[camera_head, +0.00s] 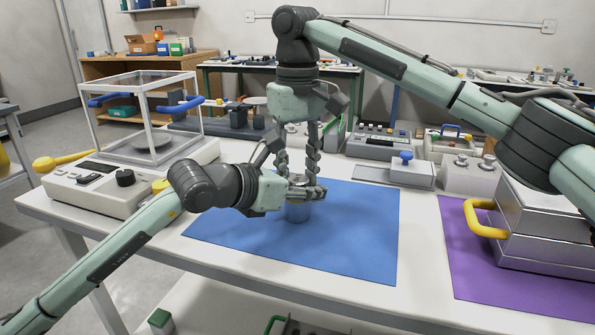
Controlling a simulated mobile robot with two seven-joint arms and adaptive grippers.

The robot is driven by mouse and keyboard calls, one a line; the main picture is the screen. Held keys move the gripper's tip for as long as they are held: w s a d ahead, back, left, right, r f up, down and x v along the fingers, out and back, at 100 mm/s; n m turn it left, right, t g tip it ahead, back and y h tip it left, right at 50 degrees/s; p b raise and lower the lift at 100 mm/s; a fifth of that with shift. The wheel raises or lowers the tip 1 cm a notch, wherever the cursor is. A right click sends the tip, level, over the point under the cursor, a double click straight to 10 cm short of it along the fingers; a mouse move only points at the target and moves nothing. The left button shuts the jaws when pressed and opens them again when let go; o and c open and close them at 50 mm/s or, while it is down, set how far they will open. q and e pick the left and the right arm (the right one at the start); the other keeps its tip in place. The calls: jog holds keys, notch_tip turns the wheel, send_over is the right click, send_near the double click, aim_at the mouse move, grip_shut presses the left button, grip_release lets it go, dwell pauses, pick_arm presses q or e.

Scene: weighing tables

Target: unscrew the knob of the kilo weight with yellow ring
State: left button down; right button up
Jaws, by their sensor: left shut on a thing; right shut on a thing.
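The kilo weight (297,213) is a metal cylinder standing upright on the blue mat (350,245). A little yellow shows near its top, mostly covered by my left gripper. My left gripper (313,192) comes in level from the left and is shut on the upper part of the weight. My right gripper (298,172) points straight down from above, its two fingers shut at the top of the weight, where the knob is. The knob itself is hidden behind the fingers, so I cannot tell how far out it is turned.
A balance with a glass case (150,120) stands on the left of the white table. A purple mat (465,265) with a metal case (545,245) with a yellow handle is at the right. Grey devices (395,170) stand behind the blue mat. The mat's front is clear.

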jog(key=n, duration=0.5)
jog(key=o, duration=1.3)
